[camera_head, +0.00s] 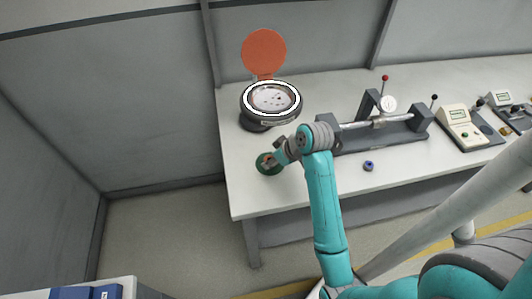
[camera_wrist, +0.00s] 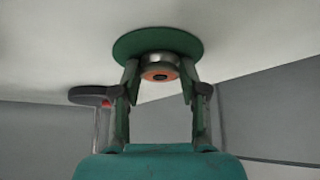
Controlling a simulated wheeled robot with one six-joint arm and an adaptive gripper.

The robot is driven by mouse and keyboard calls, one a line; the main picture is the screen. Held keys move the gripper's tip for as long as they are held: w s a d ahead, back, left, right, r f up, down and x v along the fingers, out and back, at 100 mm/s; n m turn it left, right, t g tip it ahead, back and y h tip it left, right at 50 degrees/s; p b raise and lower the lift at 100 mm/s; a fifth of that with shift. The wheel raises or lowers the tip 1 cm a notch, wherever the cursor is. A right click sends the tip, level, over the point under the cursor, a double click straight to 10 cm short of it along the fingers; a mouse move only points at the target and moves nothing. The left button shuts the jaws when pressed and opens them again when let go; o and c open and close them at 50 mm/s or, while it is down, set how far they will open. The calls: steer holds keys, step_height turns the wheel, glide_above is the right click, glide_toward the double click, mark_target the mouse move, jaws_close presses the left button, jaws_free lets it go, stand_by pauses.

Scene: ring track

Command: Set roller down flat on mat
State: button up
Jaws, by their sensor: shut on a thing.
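The mat (camera_head: 266,168) is a round green disc on the left front part of the white table; it also shows in the wrist view (camera_wrist: 128,44). The roller (camera_wrist: 158,70) is a short metal cylinder with an orange-brown ring and dark centre on its end face. In the wrist view my gripper (camera_wrist: 160,82) is shut on the roller, one finger on each side. The roller is at the mat, its end face toward the wrist camera. I cannot tell whether it touches the mat. In the head view my gripper (camera_head: 270,161) is over the mat and mostly hides the roller.
A round dial device (camera_head: 270,98) with an orange disc (camera_head: 264,52) stands behind the mat. A grey bench fixture (camera_head: 372,138) with a gauge lies to the right. A small blue ring (camera_head: 368,166) sits near the front edge. Control boxes (camera_head: 458,127) stand farther right.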

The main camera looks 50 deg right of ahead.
steer(key=shift+f, duration=0.1)
steer(key=o, duration=1.3)
steer(key=shift+c, duration=0.2)
